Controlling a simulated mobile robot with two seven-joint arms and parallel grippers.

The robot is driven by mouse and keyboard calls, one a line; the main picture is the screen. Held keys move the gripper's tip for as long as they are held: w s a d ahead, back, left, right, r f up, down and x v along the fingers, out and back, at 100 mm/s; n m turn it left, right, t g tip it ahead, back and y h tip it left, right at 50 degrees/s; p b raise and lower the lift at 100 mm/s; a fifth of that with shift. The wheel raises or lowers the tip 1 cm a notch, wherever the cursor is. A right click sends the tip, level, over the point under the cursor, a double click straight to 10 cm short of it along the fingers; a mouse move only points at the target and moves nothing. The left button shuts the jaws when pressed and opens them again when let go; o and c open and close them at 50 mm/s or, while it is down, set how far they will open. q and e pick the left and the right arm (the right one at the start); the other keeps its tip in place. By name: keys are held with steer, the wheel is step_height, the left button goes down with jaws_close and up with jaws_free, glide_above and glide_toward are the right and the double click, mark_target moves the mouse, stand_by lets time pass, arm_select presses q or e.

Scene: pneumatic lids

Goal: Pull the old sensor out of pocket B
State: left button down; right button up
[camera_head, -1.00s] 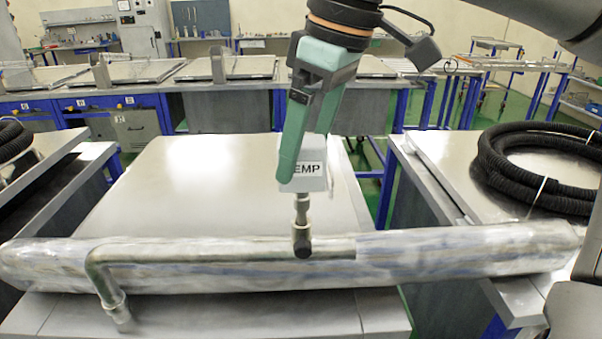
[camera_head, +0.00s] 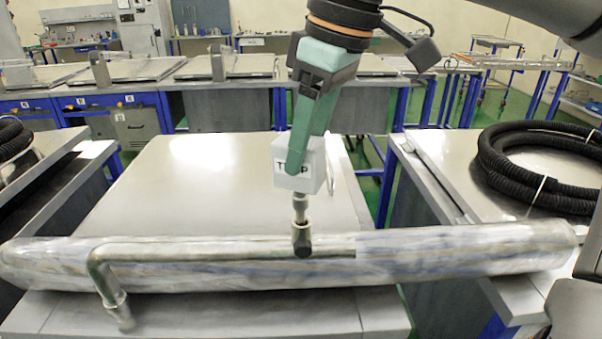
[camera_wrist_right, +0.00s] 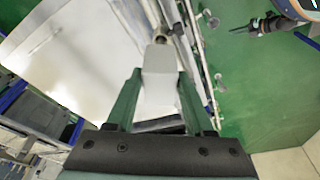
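The sensor is a pale grey box (camera_head: 312,180) with a label partly covered by a finger; "T" and "P" show. Its thin metal stem (camera_head: 300,205) runs down into a metal fitting (camera_head: 302,238) on the pipe. I see no pocket letter. My right gripper (camera_head: 306,150) has its green fingers on the box from above. The right wrist view shows the box (camera_wrist_right: 159,80) between the two fingers (camera_wrist_right: 160,85), with the stem end beyond it. My left gripper is not in view.
A large silver pipe (camera_head: 450,252) lies across the front, with a thin bent tube (camera_head: 180,252) along it. A grey table (camera_head: 130,200) stands behind. A coiled black hose (camera_head: 510,165) lies on the right table. Workbenches stand further back.

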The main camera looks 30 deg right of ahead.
jaws_close()
steer(key=shift+r, duration=0.1)
steer(key=shift+w+a+v, duration=0.1)
steer(key=shift+w+v, duration=0.05)
steer(key=shift+v, duration=0.6)
steer(key=shift+w+a+v, duration=0.1)
steer(key=shift+w+v, duration=0.05)
steer(key=shift+v, duration=0.6)
steer(key=shift+w+a+v, duration=0.1)
steer(key=shift+w+v, duration=0.05)
steer(key=shift+v, duration=0.6)
steer(key=shift+r, duration=0.4)
steer(key=shift+w+a+v, duration=0.1)
steer(key=shift+w+v, duration=0.05)
steer(key=shift+v, duration=0.65)
steer(key=shift+w+a+v, duration=0.1)
steer(key=shift+w+v, duration=0.1)
steer(key=shift+v, duration=0.6)
steer(key=shift+w+a+v, duration=0.1)
steer(key=shift+w+v, duration=0.05)
steer(key=shift+v, duration=0.65)
steer(key=shift+r, duration=0.1)
